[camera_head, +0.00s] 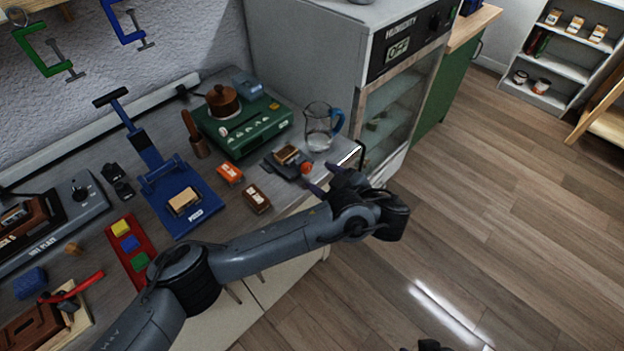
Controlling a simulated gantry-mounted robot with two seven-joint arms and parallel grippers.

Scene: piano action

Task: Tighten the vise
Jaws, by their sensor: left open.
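A small dark grey vise (286,166) sits near the front right edge of the workbench. A wooden block (287,155) is at its jaws, and a round orange-red knob (306,168) is at its right end. I cannot tell how tightly the jaws hold the block. My left gripper (335,171) is open and empty, just right of the knob at the bench edge. Its fingers point toward the vise and appear apart from the knob. My right gripper cannot be made out; only a small dark part shows at the bottom edge.
A glass jug (320,127) stands close behind the vise, beside the grey humidity cabinet (350,35). An orange box (230,173) and a brown box (257,199) lie left of the vise. A green device (240,130) and a blue press (180,200) are farther left.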

